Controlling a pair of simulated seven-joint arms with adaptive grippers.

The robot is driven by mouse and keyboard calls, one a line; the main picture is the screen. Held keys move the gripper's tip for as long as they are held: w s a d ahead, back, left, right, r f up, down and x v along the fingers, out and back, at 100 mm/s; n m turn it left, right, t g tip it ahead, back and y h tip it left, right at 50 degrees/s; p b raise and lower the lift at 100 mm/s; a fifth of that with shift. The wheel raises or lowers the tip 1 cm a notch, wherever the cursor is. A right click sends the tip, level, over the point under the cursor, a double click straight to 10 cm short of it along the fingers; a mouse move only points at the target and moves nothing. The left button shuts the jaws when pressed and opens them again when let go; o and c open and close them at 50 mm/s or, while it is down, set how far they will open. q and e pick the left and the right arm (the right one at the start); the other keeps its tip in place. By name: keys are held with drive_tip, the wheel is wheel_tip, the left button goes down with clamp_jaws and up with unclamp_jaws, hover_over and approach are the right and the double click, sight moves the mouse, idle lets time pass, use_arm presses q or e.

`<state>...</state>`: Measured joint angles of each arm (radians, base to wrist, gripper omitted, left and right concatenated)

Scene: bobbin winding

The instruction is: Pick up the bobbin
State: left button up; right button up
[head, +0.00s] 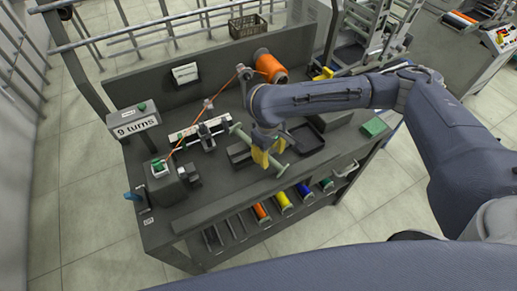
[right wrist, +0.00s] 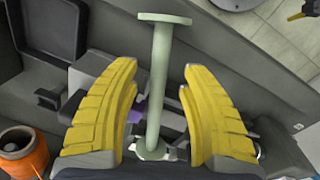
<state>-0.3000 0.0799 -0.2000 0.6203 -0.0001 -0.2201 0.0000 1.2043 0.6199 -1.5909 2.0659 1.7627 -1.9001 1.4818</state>
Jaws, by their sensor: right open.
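The bobbin is a pale green spool with a slim shaft and a round flange at each end. In the head view the bobbin (head: 241,136) lies tilted across the bench middle, partly hidden by my right gripper (head: 266,158). In the right wrist view the bobbin (right wrist: 157,80) runs lengthwise between the yellow fingers of my right gripper (right wrist: 160,105). The fingers are open, with a gap on both sides of the shaft. My left gripper is not in view.
A counter box (head: 133,123) reading "9 turns" stands at the bench's left. An orange thread spool (head: 270,67) stands at the back, its thread running to a winder (head: 160,167). A black tray (head: 306,140) lies right of the bobbin. Colored spools (head: 283,202) sit below the front edge.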

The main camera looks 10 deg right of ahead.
sight(270, 157)
drive_tip(key=shift+w+d+f, duration=0.1)
drive_tip(key=shift+d+f, duration=0.05)
drive_tip(key=shift+f, duration=1.5)
clamp_jaws()
